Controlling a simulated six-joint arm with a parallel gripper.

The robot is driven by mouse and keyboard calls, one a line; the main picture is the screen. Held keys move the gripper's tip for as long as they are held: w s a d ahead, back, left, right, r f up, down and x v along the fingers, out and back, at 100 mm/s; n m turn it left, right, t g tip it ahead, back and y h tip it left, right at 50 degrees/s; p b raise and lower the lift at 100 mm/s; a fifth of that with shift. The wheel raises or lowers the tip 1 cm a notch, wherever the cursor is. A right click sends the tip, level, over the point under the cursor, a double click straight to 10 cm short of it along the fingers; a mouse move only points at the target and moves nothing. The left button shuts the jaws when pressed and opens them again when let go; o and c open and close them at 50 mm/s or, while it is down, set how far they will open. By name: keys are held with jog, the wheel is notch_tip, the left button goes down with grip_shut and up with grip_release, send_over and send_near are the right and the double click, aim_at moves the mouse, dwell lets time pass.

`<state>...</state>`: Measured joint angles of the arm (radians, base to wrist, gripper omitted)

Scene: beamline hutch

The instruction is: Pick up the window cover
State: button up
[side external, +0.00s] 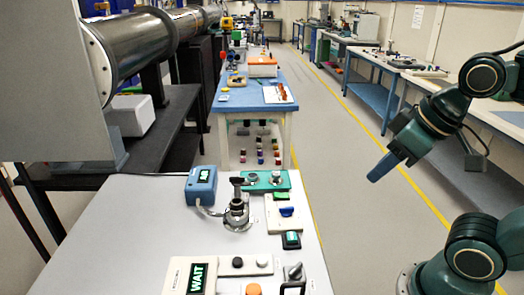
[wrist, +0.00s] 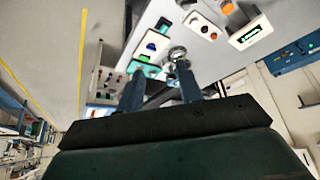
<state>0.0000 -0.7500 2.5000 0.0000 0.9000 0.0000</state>
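I cannot tell for sure which thing is the window cover. A round metal fitting (side external: 237,214) with a dark upright part (side external: 237,186) on top stands on the light grey table (side external: 130,215). A round metal part (wrist: 178,53) also shows in the wrist view, just beyond my fingertips in the picture. My gripper (side external: 377,172) hangs in the air to the right of the table, well apart from the fitting, pointing down and left. In the wrist view its two fingers (wrist: 161,92) are spread, with nothing clearly held between them.
A blue display box (side external: 201,186), a teal plate (side external: 264,181), a white block with a blue knob (side external: 287,212) and a WAIT display box (side external: 193,275) crowd the table. A blue-topped bench (side external: 246,95) stands behind. The floor between table and arm is clear.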

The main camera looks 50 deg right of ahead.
jog(key=shift+o, duration=0.2)
jog(key=o, duration=0.7)
